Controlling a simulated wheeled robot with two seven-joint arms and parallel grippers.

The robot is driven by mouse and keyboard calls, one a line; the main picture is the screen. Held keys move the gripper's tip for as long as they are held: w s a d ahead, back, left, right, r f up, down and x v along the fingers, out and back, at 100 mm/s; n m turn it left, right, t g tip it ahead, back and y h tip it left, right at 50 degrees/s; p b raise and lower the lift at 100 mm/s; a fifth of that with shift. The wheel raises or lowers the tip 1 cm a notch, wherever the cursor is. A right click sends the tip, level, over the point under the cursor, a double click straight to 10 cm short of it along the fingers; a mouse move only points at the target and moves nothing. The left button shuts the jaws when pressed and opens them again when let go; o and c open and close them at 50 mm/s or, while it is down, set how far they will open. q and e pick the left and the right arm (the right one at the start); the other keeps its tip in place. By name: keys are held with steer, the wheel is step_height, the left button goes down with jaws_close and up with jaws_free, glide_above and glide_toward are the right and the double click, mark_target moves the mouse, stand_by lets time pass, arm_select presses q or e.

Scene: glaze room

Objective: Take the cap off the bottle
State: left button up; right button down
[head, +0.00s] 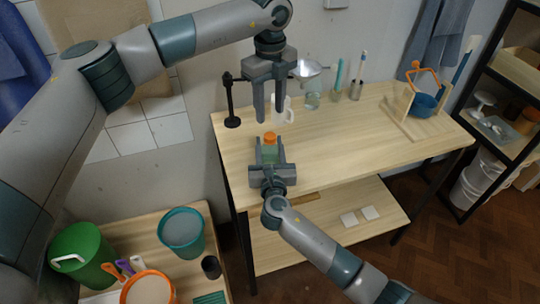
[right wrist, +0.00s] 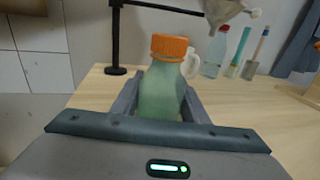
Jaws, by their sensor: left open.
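The pale green bottle (head: 269,152) stands upright near the table's front left part, with its orange cap (head: 269,136) on top. In the right wrist view the bottle (right wrist: 160,92) and its cap (right wrist: 170,46) show clearly. My right gripper (head: 269,150) comes from the front, level with the bottle body, and is shut on it with a finger at each side. My left gripper (head: 269,118) points down above the cap. Its fingers are open and empty, apart from the cap.
The table (head: 340,135) has a black stand (head: 231,103), a white mug (head: 284,110), a clear bottle (head: 312,98) and brushes at its back edge. The middle of the table is clear.

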arm_select(q)
steer(key=m, duration=0.6)
steer(key=shift+m, duration=0.3)
steer(key=m, duration=3.2)
steer(key=shift+m, duration=0.4)
steer(key=m, duration=0.5)
steer(key=shift+m, duration=0.4)
steer(key=m, duration=0.4)
